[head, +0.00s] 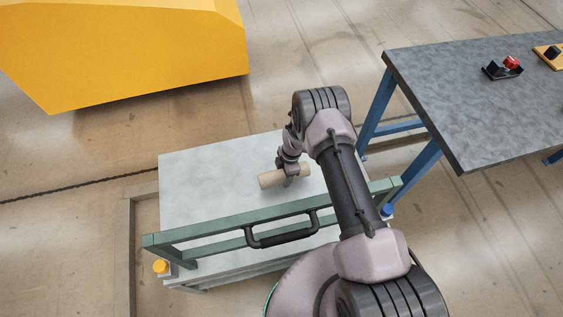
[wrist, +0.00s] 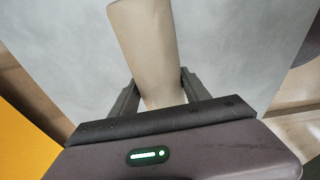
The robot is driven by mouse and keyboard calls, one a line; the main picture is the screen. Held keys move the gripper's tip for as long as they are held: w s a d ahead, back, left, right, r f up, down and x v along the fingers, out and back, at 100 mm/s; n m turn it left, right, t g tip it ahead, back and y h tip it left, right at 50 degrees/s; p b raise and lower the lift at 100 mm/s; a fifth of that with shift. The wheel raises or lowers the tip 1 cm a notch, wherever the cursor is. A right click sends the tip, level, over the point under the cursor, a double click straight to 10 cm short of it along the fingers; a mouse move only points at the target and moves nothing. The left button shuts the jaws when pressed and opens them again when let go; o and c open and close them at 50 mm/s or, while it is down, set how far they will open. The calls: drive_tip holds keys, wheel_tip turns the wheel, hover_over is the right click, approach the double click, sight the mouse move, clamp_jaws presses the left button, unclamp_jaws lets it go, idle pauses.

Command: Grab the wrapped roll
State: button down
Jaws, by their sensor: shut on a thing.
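The wrapped roll (head: 272,180) is a beige cylinder at the grey top of the cart (head: 195,185) in the head view. In the wrist view the roll (wrist: 148,50) runs from the top edge down between the fingers. My gripper (head: 289,172) is over the roll, and its fingers (wrist: 158,92) are shut on the roll's sides. Part of the roll is hidden behind the gripper in the head view. I cannot tell whether the roll touches the cart top.
The cart has a green rail with a black handle (head: 283,236) on its near side. A blue-legged table (head: 470,110) stands at the right with a black tray (head: 501,72) holding a red item. A large yellow block (head: 130,55) stands at the upper left. The cart's left part is bare.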

drive_tip(key=s+p, duration=0.1)
drive_tip(key=s, duration=0.2)
drive_tip(key=s+d+p, duration=0.1)
drive_tip(key=s, duration=0.2)
drive_tip(key=s+d+r+p, duration=0.1)
drive_tip(key=s, duration=0.2)
drive_tip(key=shift+s+p, duration=0.3)
drive_tip(key=shift+s, duration=0.1)
